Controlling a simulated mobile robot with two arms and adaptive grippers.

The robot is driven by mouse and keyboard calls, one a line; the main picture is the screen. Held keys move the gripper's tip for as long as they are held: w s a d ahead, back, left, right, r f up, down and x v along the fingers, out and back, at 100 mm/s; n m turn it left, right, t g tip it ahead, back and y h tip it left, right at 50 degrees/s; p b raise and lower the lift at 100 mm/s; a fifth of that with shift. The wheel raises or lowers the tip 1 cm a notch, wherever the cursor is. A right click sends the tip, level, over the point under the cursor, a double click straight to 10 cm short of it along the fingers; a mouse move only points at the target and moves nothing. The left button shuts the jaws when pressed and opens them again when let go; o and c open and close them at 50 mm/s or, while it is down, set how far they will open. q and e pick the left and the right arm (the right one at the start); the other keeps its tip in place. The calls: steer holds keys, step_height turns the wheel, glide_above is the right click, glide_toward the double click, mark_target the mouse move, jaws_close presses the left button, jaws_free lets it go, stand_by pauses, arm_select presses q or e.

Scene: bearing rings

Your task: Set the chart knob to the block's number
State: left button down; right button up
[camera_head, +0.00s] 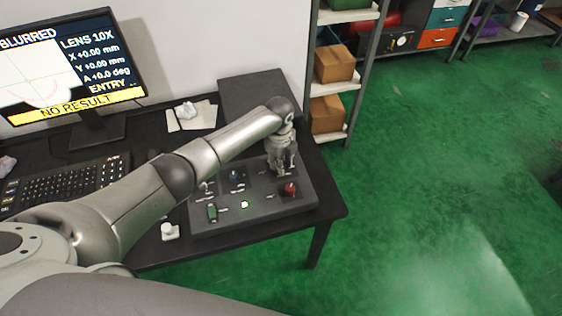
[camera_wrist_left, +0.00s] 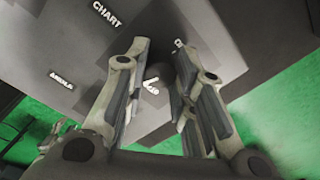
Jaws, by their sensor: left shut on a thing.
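The dark control panel (camera_head: 265,209) stands on the table's right end. My left gripper (camera_head: 282,170) reaches down onto its back right part. In the left wrist view, my left gripper (camera_wrist_left: 162,62) has its fingers either side of a small dark knob (camera_wrist_left: 152,84) with white marks, and is shut on it. A CHART label (camera_wrist_left: 107,13) is printed on the panel nearby. In the head view the gripper hides this knob. I cannot make out its setting or any numbered block. My right gripper is not in view.
The monitor (camera_head: 62,72) reads BLURRED, LENS 10X and NO RESULT. A small white object (camera_head: 170,232) lies left of the panel. A keyboard (camera_head: 66,186) is farther left.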

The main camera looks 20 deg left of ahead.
arm_select(q)
steer(key=c, duration=1.2)
jaws_free()
steer(key=r, duration=1.2)
steer(key=shift+s, duration=0.2)
